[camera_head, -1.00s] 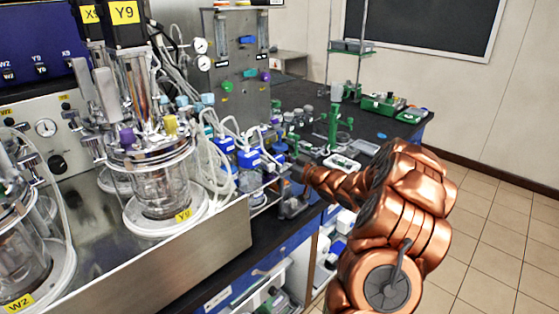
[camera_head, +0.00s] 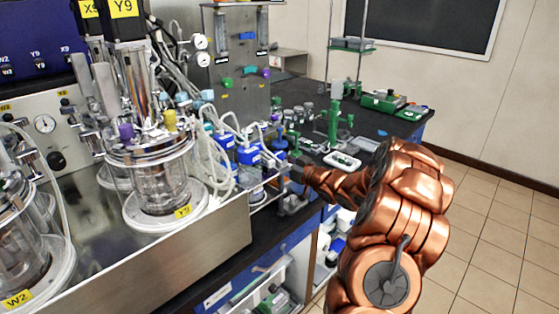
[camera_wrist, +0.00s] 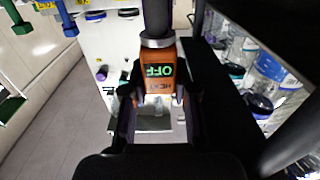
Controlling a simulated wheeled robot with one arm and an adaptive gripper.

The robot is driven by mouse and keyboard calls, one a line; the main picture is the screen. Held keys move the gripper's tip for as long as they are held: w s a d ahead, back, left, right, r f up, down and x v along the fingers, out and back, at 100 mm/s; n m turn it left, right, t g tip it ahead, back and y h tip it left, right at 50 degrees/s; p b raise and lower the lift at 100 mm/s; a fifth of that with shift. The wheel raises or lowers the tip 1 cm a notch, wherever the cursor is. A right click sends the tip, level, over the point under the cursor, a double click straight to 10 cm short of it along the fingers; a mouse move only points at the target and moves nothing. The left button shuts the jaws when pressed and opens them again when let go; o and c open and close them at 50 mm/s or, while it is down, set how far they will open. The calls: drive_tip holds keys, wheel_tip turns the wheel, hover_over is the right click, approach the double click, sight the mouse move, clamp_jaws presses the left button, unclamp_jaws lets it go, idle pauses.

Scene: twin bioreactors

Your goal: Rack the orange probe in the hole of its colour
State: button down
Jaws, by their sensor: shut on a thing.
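In the wrist view an orange block (camera_wrist: 158,70) marked OFF and HEAT sits between my gripper's (camera_wrist: 152,97) fingers, which are shut on it. A silver collar and a dark rod rise from its top; I take it for the orange probe. In the head view my gripper (camera_head: 295,171) is at the bench's front edge, just right of a small metal frame (camera_head: 266,197). The orange probe cannot be made out there. I cannot make out an orange-marked hole in either view.
Glass bioreactor Y9 (camera_head: 157,178) stands on a steel base (camera_head: 205,245) at left. Blue-capped bottles (camera_head: 247,155) and tubing crowd the space left of my gripper. A white dish (camera_head: 342,160) and green stand (camera_head: 334,122) stand behind my arm. The floor at right is clear.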

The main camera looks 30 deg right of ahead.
drive_tip(key=shift+f+b, duration=0.55)
drive_tip(key=shift+f, duration=0.5)
idle(0.7)
drive_tip(key=shift+s+f, duration=0.1)
drive_tip(key=shift+f, duration=0.1)
